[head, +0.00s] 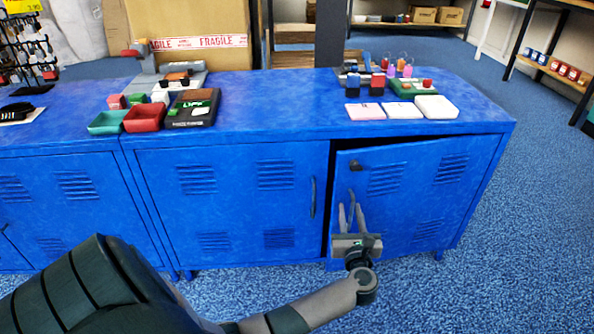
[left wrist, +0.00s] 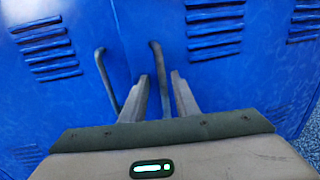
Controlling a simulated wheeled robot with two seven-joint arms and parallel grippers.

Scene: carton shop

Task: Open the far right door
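The far right door (head: 408,195) of the blue cabinet stands slightly ajar, with a dark gap along its left and top edges. Its dark bar handle (head: 351,197) is upright near its left edge; the handle also shows in the left wrist view (left wrist: 156,62). My left gripper (head: 351,212) is in front of this door at the handle, with its fingers apart. In the left wrist view the handle's lower part appears between the two fingertips (left wrist: 162,82); contact cannot be made out. My right gripper is in neither view.
The neighbouring door (head: 235,205) is shut, with its own handle (head: 313,197) left of the gap. On the blue cabinet top (head: 280,105) are a red tray (head: 144,118), a green tray (head: 108,123) and white boxes (head: 436,107). Blue carpet (head: 500,270) is clear at the right.

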